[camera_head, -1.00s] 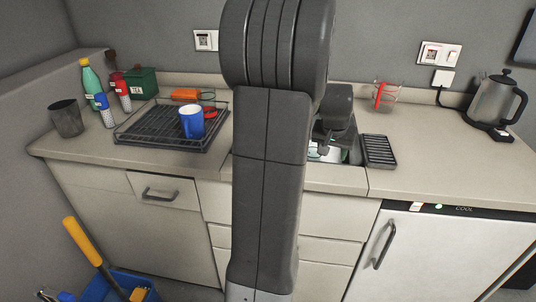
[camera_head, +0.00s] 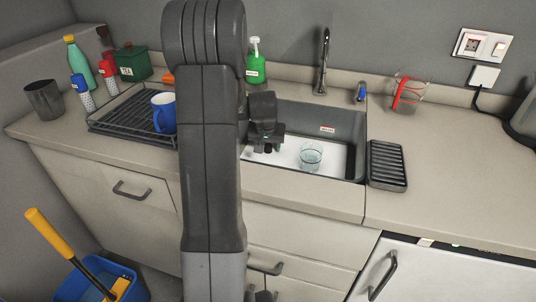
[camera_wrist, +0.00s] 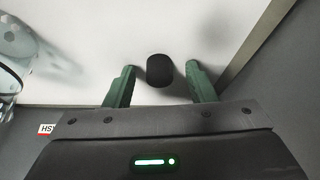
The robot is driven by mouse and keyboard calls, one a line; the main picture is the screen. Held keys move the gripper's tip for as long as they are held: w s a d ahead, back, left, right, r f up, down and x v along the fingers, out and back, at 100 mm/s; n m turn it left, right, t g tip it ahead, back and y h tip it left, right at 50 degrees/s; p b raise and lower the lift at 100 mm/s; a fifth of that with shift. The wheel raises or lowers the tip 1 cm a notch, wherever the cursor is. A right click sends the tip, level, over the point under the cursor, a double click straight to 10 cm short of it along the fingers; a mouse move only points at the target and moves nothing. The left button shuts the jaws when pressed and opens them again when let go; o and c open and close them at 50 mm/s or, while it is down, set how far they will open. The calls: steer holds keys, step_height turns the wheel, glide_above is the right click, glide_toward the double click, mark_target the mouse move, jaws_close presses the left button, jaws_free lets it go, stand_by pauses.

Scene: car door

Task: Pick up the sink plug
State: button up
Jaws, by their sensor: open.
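The sink plug (camera_wrist: 160,70) is a short black cylinder on the white sink floor in the wrist view. My gripper (camera_wrist: 162,73) is open, with one green finger to the left of the plug and one to the right. Small gaps show on both sides, so the fingers do not appear to touch it. In the head view my gripper (camera_head: 266,148) is down inside the left part of the sink (camera_head: 345,122). I cannot clearly pick out the plug there.
A clear glass (camera_head: 311,156) stands in the sink, right of my gripper. The faucet (camera_head: 322,62) rises behind. A black ribbed tray (camera_head: 387,164) lies right of the sink. A drying rack (camera_head: 112,128) with a blue mug (camera_head: 163,112) is at left.

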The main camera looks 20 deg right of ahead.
steer(key=shift+x, duration=0.9)
steer(key=c, duration=1.1)
steer(key=shift+r, duration=0.1)
